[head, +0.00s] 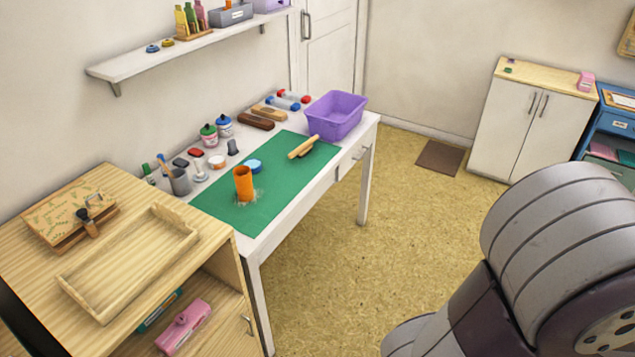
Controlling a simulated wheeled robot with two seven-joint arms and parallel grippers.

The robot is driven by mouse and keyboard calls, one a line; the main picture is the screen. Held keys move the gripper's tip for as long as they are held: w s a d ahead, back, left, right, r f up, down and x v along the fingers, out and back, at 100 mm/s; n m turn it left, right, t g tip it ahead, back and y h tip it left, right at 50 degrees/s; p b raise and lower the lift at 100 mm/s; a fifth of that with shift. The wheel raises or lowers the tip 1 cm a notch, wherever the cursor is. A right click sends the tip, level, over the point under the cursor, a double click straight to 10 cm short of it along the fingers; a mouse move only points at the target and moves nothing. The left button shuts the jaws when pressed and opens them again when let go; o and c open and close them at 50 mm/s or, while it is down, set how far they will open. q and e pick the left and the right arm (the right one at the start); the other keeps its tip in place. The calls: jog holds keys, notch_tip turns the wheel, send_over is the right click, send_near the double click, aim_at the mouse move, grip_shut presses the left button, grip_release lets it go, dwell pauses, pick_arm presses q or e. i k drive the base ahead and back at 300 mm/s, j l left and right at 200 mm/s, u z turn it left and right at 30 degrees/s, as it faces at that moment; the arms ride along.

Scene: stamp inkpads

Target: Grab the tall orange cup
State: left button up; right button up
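Part of one of my arms fills the lower right of the head view, far from the cup. Neither gripper is in view, so I cannot see whether they are open or shut.
A blue round lid (253,166) lies just behind the cup. A grey cup (180,182), small jars and pads line the wall side. A purple basket (335,115) stands at the far end. A wooden cabinet (139,242) adjoins the table. Floor in front is clear.

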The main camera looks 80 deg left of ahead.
aim_at(242, 173)
jog(key=u, duration=3.55)
jog(key=i+l+u, duration=0.55)
jog(key=u, duration=0.2)
jog(key=i+l+u, duration=0.15)
jog(key=l+u, duration=0.25)
jog(key=l, duration=0.15)
jog(key=i+l, duration=0.15)
jog(key=l, duration=0.25)
jog(key=i+l, duration=0.1)
jog(key=l, duration=0.3)
jog(key=i+l+u, duration=0.1)
jog(key=l, duration=0.25)
jog(key=i+l, duration=0.15)
jog(key=l, duration=0.25)
jog(key=i+l, duration=0.1)
jog(key=l, duration=0.3)
jog(key=i+l, duration=0.1)
jog(key=l, duration=0.3)
jog(key=i+l+u, duration=0.1)
jog(key=l, duration=0.3)
